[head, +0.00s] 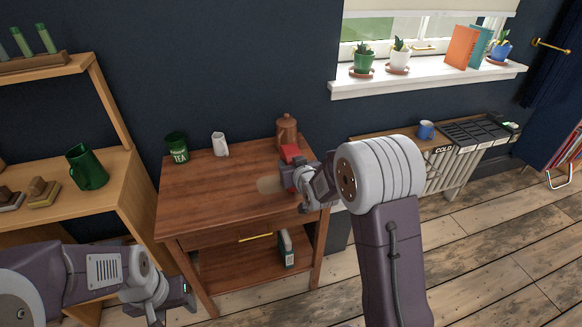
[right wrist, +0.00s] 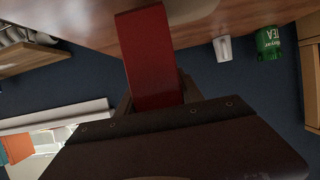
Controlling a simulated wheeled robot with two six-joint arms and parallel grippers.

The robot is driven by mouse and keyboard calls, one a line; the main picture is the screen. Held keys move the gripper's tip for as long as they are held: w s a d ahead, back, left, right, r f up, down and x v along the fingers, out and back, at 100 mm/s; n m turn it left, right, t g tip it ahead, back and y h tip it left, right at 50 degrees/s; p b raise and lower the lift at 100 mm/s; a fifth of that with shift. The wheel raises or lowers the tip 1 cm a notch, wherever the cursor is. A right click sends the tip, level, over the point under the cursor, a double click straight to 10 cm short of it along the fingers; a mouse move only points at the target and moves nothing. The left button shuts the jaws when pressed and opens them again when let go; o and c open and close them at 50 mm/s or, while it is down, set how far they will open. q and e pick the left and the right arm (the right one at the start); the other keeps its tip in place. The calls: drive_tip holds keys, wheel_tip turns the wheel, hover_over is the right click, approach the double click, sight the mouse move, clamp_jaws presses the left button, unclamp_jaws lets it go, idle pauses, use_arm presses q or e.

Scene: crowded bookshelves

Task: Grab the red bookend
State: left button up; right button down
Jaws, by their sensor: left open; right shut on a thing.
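The red bookend (head: 290,153) is at the right part of the wooden table, partly hidden by my right gripper. In the right wrist view the red bookend (right wrist: 150,60) is a flat red bar running up from between the jaws. My right gripper (head: 289,176) is shut on it, close to the tabletop; I cannot tell whether the bookend touches the wood. My left gripper (head: 180,298) is open and empty, low in front of the table's left side.
The wooden table (head: 200,195) also bears a green tea tin (head: 177,148), a white jug (head: 220,144) and a brown pot (head: 287,130) just behind the bookend. A shelf (head: 125,197) stands at left. A radiator (head: 455,168) is at right. The table's left half is largely clear.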

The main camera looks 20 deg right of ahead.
drive_tip(key=s+d+r+p, duration=0.3)
drive_tip(key=s+d+r, duration=0.5)
drive_tip(key=r, duration=0.1)
drive_tip(key=shift+s+p, duration=0.3)
drive_tip(key=shift+p, duration=0.1)
